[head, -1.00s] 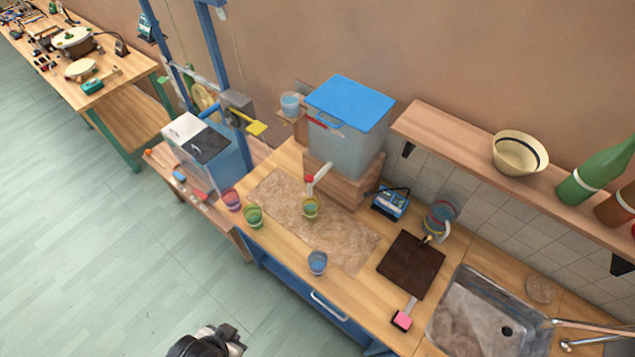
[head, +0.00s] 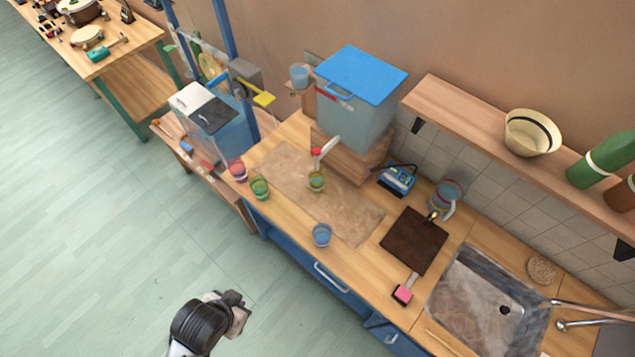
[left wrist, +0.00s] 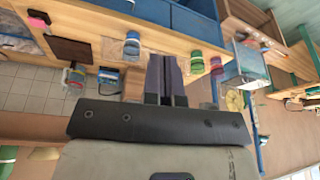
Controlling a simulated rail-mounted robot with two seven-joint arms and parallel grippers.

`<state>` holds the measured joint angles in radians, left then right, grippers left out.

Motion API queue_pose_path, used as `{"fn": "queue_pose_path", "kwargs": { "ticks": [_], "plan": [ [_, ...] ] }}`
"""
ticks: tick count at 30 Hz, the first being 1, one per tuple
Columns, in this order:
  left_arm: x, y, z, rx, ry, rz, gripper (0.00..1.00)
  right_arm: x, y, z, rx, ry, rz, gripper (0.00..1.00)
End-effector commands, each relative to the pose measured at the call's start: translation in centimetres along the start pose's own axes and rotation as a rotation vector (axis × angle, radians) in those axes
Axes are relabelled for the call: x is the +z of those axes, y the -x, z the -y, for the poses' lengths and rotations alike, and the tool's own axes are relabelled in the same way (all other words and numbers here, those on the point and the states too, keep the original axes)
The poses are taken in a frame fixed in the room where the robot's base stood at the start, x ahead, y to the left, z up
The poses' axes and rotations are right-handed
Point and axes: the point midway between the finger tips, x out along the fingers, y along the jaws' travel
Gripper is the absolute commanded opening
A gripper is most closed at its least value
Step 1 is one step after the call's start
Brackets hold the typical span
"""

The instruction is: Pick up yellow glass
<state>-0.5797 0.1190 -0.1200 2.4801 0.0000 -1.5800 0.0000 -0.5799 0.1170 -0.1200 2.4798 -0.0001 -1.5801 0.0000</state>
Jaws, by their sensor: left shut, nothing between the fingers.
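The yellow glass (head: 316,182) stands upright on the brown mat (head: 348,212), below the white spout with a red knob (head: 326,149) of the dispenser. I cannot make it out in the left wrist view, where my gripper covers the middle. My left gripper (head: 238,306) is over the floor in front of the counter, well apart from the glass. In the left wrist view its fingers (left wrist: 165,72) are together and empty, and the counter appears upside down behind them.
A blue glass (head: 321,235), a green glass (head: 259,188) and a pink glass (head: 238,171) stand near the counter's front edge. A blue-lidded container (head: 355,115) rises behind the yellow glass. A dark board (head: 414,240) and sink (head: 488,300) lie right. Floor space is free left.

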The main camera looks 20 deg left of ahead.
Motion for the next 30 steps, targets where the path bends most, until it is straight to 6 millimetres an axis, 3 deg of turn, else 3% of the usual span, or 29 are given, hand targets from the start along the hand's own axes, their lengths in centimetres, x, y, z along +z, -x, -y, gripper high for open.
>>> {"fn": "queue_pose_path", "kwargs": {
  "ticks": [8, 30],
  "plan": [
    [0.02, -0.01, 0.0, 0.0, 0.0, 0.001, 0.0, 0.04, 0.0, -0.24, 0.006, 0.008, 0.001, 0.43],
    [0.05, -0.01, 0.03, -0.001, -0.001, 0.001, 0.7, -0.03, 0.01, 0.05, -0.001, -0.002, -0.001, 0.43]
  ]
}}
